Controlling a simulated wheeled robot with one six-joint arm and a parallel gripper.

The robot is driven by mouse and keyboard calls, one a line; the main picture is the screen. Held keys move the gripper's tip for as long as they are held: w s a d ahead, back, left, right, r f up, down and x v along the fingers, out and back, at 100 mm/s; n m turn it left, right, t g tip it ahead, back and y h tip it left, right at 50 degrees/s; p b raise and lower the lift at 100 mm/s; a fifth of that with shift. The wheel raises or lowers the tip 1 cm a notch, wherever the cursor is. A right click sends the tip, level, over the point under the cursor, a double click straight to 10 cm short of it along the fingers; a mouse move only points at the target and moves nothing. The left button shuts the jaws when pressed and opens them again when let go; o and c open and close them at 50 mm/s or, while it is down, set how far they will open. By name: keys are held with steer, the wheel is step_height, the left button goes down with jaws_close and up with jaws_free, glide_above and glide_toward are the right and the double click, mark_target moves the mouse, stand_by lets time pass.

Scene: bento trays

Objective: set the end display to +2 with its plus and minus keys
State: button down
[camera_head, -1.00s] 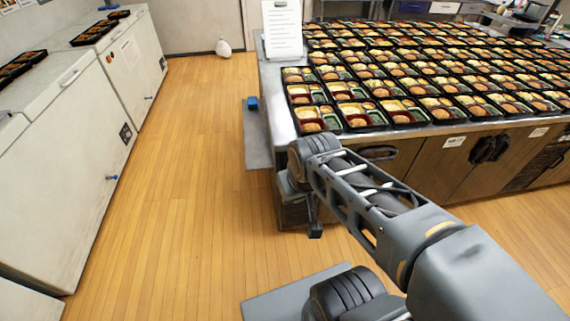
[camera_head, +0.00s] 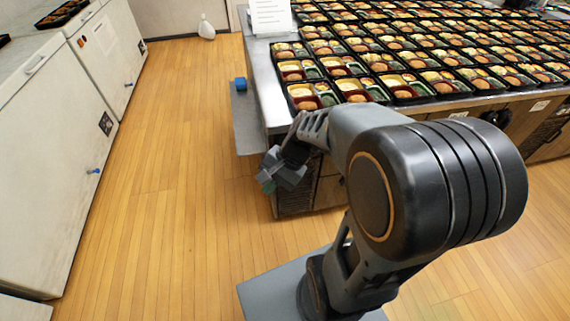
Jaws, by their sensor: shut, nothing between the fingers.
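I cannot make out the end display or its plus and minus keys in this view. My gripper (camera_head: 268,182) is shut and empty. It hangs low in front of the near left corner of the long table (camera_head: 262,85), beside the table's end and above the wooden floor. My arm's large dark elbow covers part of the table's front side. A small blue object (camera_head: 240,84) sits on a grey ledge (camera_head: 246,125) at the table's left end, beyond my gripper; what it is cannot be told.
Many filled bento trays (camera_head: 312,97) cover the table top. A white printed sheet (camera_head: 270,18) stands at its left edge. White chest cabinets (camera_head: 60,150) line the left wall. A white bag-like object (camera_head: 206,28) lies at the back. The floor (camera_head: 165,170) between is clear.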

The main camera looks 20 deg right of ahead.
steer(key=w+d+f+m+t+y+b, duration=0.1)
steer(key=w+d+f+m+t+b, duration=0.3)
steer(key=f+m, duration=0.8)
steer(key=w+d+f+m+t+y+b, duration=0.1)
steer(key=w+d+f+m+t+b, duration=0.4)
steer(key=w+d+f+m+t, duration=0.4)
step_height(320, 180, down, 3)
steer(key=m, duration=0.5)
steer(key=shift+w+d+m+y, duration=0.15)
steer(key=shift+d+m+y, duration=0.1)
steer(key=shift+m+y, duration=0.15)
steer(key=w+d+b, duration=0.1)
steer(key=w+b, duration=0.1)
steer(key=w, duration=0.6)
steer(key=shift+w+d, duration=0.3)
steer(key=shift+d, duration=0.05)
steer(key=shift+w, duration=0.1)
steer(key=shift+w, duration=0.3)
